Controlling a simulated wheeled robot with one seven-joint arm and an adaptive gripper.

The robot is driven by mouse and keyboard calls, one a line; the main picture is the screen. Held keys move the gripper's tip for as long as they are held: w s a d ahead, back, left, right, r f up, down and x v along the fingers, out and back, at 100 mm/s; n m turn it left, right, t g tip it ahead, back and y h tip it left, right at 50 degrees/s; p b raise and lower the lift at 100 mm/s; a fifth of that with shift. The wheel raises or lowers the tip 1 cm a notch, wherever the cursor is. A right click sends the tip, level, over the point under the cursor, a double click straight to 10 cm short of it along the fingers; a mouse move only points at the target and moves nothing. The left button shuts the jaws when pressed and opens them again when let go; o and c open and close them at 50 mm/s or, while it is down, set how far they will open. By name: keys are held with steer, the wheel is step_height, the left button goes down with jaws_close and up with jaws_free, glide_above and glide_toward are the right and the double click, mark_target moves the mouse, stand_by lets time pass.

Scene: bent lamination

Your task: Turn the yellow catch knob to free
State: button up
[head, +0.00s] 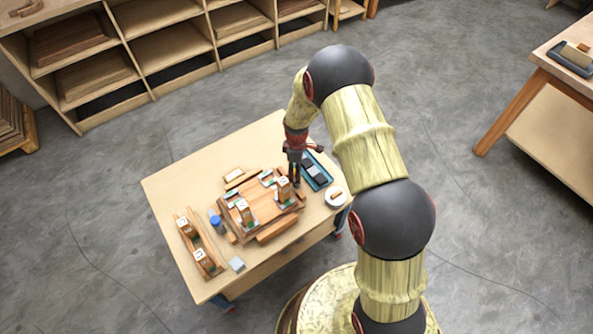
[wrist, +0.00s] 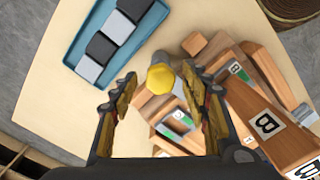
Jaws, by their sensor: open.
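The yellow catch knob (wrist: 160,79) shows in the wrist view as a rounded yellow cap at the end of a grey shaft. It sits ahead of my gripper (wrist: 158,92), between the two fingertips. The jaws are open, and I cannot tell whether either finger touches the knob. In the head view my gripper (head: 295,180) points down at the back right of the wooden fixture (head: 262,213), and the knob is not distinguishable there. The knob's turn position and any marking beside it cannot be made out.
A blue tray (head: 316,171) with grey and black blocks lies close to my gripper. Upright wooden blocks labelled B (wrist: 267,124) stand near the right finger. A wooden rack (head: 199,245), a blue-capped container (head: 215,221) and a white dish (head: 336,197) are on the table (head: 170,183).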

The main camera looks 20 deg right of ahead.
steer(key=shift+c, duration=0.7)
steer(key=c, duration=1)
steer(key=shift+m, duration=0.3)
steer(key=m+p, duration=0.2)
steer(key=m, duration=0.1)
steer(key=shift+r, duration=0.1)
steer(key=m+p, duration=0.1)
steer(key=m, duration=0.4)
steer(key=shift+p, duration=0.3)
steer(key=m+p, duration=0.1)
steer(key=m, duration=0.3)
steer(key=m+p, duration=0.1)
steer(key=m, duration=0.4)
steer(key=shift+m, duration=0.3)
